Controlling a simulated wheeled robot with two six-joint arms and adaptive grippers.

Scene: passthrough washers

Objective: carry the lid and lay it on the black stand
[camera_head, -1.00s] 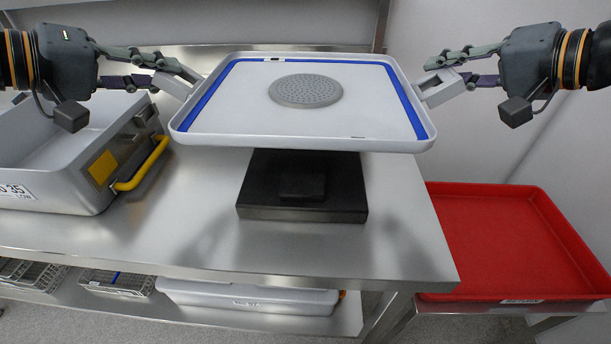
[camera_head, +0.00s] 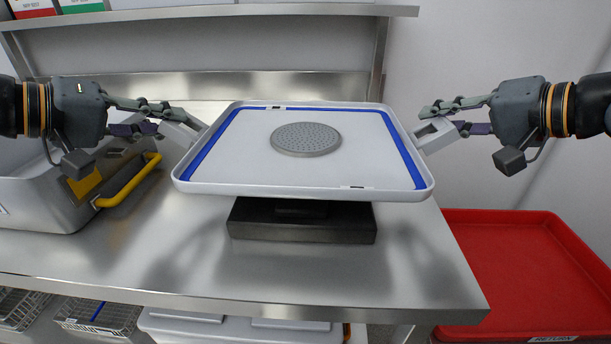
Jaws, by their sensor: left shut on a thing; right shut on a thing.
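The lid (camera_head: 240,165) is a white-grey tray-like plate with blue strips along its edges and a round perforated grey disc in its middle. Both my grippers hold it up by handles at its sides. My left gripper (camera_head: 172,126) is shut on the left handle. My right gripper (camera_head: 450,120) is shut on the right handle. The lid looks close to level and overlaps the black stand (camera_head: 300,230) in the picture. The stand's front shows below the lid; its top is mostly hidden. A gap between them is hard to judge.
A grey open container (camera_head: 45,200) with a yellow handle stands at the left on the steel table (camera_head: 270,275). A red tray (camera_head: 520,270) lies lower at the right. A shelf (camera_head: 210,13) runs along the back. Wire baskets (camera_head: 95,315) sit below the table.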

